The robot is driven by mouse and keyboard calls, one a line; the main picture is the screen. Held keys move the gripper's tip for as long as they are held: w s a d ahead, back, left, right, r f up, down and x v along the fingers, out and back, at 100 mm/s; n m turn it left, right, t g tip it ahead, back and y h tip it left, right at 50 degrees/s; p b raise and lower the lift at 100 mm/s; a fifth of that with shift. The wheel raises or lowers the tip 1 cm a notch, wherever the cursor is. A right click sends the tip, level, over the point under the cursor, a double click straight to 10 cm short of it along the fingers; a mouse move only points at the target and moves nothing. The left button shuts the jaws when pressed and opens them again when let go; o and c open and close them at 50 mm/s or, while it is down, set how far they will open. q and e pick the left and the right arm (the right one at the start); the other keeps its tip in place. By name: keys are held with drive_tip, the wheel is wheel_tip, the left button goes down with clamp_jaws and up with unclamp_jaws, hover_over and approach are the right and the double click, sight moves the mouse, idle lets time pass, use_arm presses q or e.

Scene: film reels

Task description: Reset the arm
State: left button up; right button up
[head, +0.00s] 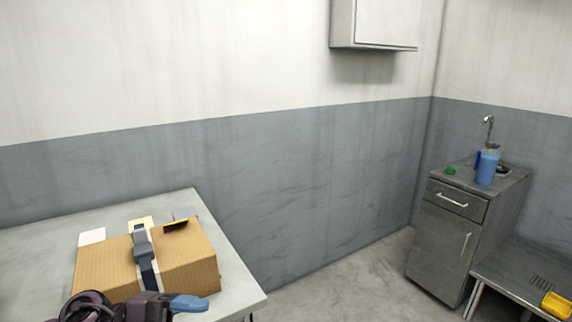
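My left arm comes in at the bottom left, and the dark end of it that I take for my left gripper (150,306) is partly cut off by the lower edge. A blue-grey tip (188,303) sticks out to its right, in front of the box. I cannot tell whether the gripper is open or shut. It overlaps the near side of a brown cardboard box (190,262) on the pale table (232,262). A grey and black strap-like part (143,245) runs up over the box; I cannot tell what it belongs to. My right gripper is not in view.
White, tan and grey flat pieces (92,237) lie by the box's far edge. A metal cabinet (455,245) with a blue bottle (487,167) stands at the right, beside a low metal bench (505,280) with a yellow container (557,305). Open floor (350,285) lies between table and cabinet.

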use_arm(q)
drive_tip(key=a+f+n+t+y, duration=0.4)
drive_tip(key=f+n+t, duration=0.1)
drive_tip(key=n+t, duration=0.45)
drive_tip(key=a+f+n+t+y, duration=0.4)
drive_tip(key=f+n+t, duration=0.2)
drive_tip(key=n+t, duration=0.4)
drive_tip(key=s+a+f+n+g+y, duration=0.2)
drive_tip(key=s+f+n+g+y, duration=0.2)
drive_tip(key=s+f, duration=0.3)
drive_tip(key=s+a+f+n+g+y, duration=0.3)
drive_tip(key=s+f, duration=0.4)
drive_tip(key=f, duration=0.4)
drive_tip(key=shift+a+n+g+y+p, duration=0.15)
drive_tip(key=shift+n+g+y+p, duration=0.25)
drive_tip(key=shift+n+y, duration=0.8)
